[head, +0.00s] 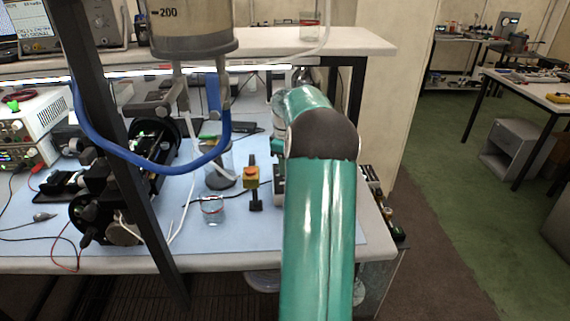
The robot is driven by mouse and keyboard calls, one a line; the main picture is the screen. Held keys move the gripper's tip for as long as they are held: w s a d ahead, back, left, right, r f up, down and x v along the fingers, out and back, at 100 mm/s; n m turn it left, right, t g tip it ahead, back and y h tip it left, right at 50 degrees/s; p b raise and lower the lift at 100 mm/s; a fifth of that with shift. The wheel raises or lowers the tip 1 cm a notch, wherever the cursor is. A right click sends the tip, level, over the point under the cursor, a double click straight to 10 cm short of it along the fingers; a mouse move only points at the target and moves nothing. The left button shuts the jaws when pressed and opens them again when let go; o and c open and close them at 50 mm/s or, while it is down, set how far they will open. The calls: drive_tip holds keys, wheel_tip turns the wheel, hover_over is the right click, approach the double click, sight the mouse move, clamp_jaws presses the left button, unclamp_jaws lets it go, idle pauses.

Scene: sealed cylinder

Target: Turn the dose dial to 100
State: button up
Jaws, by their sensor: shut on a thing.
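No dose dial can be made out in the head view. A pale box-like device (278,186) on the bench shows only its left edge beside my arm; whether it carries the dial is hidden. My green arm reaches forward over the bench from the bottom of the picture, and its dark elbow covers what lies behind it. My gripper is hidden behind the arm, so its fingers and anything between them cannot be seen.
A small glass with a red mark (212,210), a larger glass vessel (219,165) and a yellow-orange switch box (251,178) stand left of my arm. Dark optical-looking equipment (100,190) fills the left bench. A dark post (115,150) crosses in front. Open floor (450,180) lies right.

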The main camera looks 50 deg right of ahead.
drive_tip(key=shift+n, duration=0.6)
drive_tip(key=o, duration=1)
wheel_tip(320, 180, up, 14)
drive_tip(key=shift+f, duration=0.1)
idle(0.4)
